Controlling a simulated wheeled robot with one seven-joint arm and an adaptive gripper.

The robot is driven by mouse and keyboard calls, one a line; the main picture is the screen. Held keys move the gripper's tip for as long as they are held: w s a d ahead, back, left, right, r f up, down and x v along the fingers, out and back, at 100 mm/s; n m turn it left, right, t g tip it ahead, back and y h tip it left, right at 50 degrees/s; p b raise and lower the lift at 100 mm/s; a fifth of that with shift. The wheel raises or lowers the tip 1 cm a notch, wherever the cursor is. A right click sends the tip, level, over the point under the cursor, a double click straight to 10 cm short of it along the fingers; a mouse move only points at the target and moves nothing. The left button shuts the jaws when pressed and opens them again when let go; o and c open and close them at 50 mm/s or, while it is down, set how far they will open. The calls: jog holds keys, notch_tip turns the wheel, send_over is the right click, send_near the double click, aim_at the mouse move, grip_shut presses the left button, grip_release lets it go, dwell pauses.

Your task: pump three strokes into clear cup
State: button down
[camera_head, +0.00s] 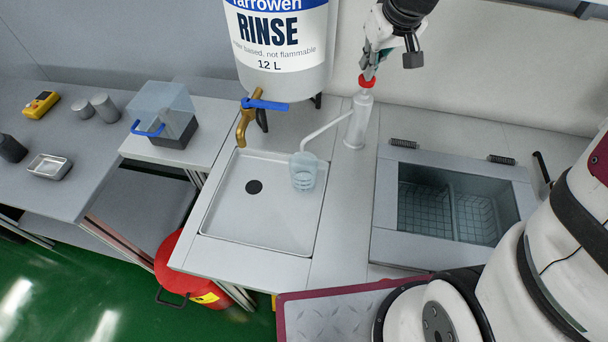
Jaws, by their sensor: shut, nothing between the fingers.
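The clear cup (304,172) stands upright at the back right of the shallow square sink tray (225,212). My gripper (368,73) is shut and comes down from above onto the top of the pump, at or just above the red part. Whether it touches is too small to tell. The liquid level in the cup cannot be made out.
An open basin with a wire basket (455,205) is to the right. A clear box with a blue handle (161,112) stands left. A red bin (183,270) is on the floor.

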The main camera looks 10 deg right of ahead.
jog(key=shift+s, duration=0.1)
jog(key=shift+r+p, duration=0.9)
jog(key=shift+r, duration=0.5)
jog(key=shift+f, duration=0.15)
jog(key=shift+f+b, duration=0.9)
jog(key=shift+f, duration=0.5)
jog(key=shift+r, duration=0.15)
jog(key=shift+r+p, duration=0.95)
jog(key=shift+r, duration=0.45)
notch_tip(320, 180, up, 6)
jog(key=p, duration=0.3)
